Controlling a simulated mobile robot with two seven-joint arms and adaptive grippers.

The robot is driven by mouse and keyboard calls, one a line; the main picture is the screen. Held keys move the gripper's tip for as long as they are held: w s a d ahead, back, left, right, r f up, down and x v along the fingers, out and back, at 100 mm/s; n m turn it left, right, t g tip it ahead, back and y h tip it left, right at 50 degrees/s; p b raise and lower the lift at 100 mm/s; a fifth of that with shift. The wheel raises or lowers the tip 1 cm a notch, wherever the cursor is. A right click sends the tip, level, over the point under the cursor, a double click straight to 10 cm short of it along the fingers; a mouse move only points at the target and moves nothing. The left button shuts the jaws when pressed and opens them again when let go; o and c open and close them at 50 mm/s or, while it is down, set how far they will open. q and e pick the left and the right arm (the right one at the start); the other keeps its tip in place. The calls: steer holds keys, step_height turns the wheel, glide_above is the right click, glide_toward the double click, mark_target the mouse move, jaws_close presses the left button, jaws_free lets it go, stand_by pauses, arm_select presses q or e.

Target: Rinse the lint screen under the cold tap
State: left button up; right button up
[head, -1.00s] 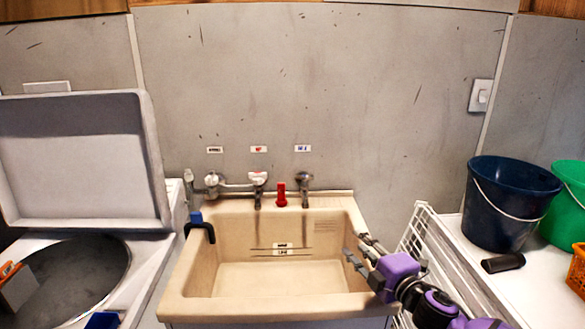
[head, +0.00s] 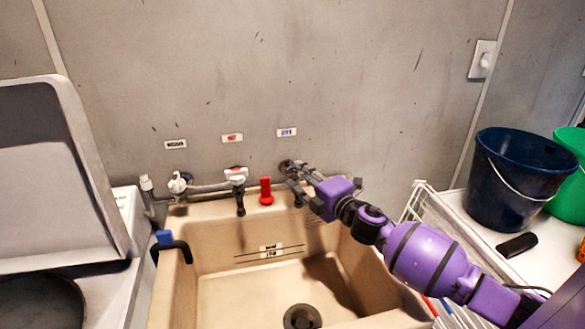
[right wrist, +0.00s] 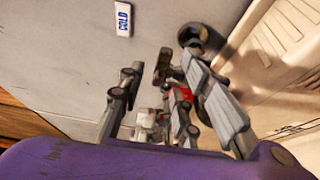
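The cold tap (head: 290,167) is on the wall behind the sink, under a blue-lettered label (head: 287,132) that reads COLD in the right wrist view (right wrist: 124,19). My right gripper (head: 294,180) is at this tap and partly covers it. In the right wrist view its two fingers (right wrist: 165,100) stand apart, with nothing clearly held between them. Whether they touch the tap cannot be told. The beige sink (head: 215,250) lies below, with its dark drain (head: 302,316) visible. No water stream shows. I cannot make out a lint screen. My left gripper is not in view.
A hot tap (head: 236,178), a red upright piece (head: 265,192) and another tap (head: 178,184) line the sink's back. A black hook-shaped piece (head: 178,246) sits on the left rim. An open-lidded washer (head: 50,180) stands left; a dark blue bucket (head: 510,185) stands right.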

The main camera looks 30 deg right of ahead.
mark_target(297, 172)
steer(key=shift+w+a, duration=0.15)
steer(key=shift+w, duration=0.85)
steer(key=shift+w+a, duration=0.15)
steer(key=shift+w, duration=0.8)
jaws_close()
